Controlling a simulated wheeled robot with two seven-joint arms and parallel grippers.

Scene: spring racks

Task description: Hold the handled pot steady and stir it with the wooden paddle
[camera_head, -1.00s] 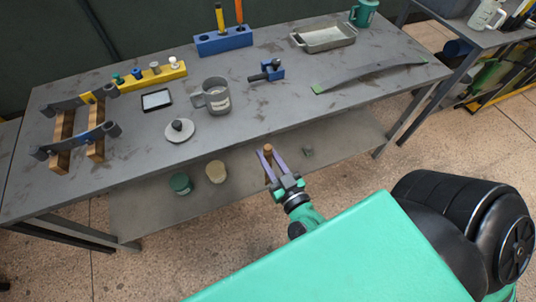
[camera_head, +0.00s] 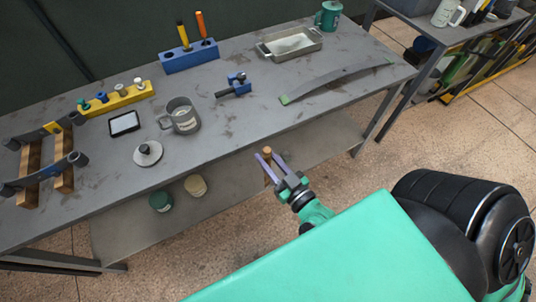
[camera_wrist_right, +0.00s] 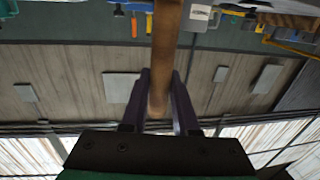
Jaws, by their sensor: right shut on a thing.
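The grey handled pot (camera_head: 181,116) stands upright on the metal table, its handle pointing left. A round lid with a dark knob (camera_head: 148,153) lies on the table in front of it. My right gripper (camera_head: 269,162) is shut on a wooden stick, which I take to be the paddle (camera_head: 267,153), in front of the table's front edge and right of the pot. The wooden shaft (camera_wrist_right: 165,45) runs between the purple fingers (camera_wrist_right: 159,98) in the right wrist view. The paddle's far end is out of view there. My left gripper is not in view.
A yellow block with knobs (camera_head: 116,97), a dark-framed tablet (camera_head: 124,123), a blue clamp (camera_head: 234,87) and a blue holder (camera_head: 190,57) stand around the pot. A metal tray (camera_head: 289,43) and a curved strip (camera_head: 335,82) lie right. A spring rack (camera_head: 30,172) stands left.

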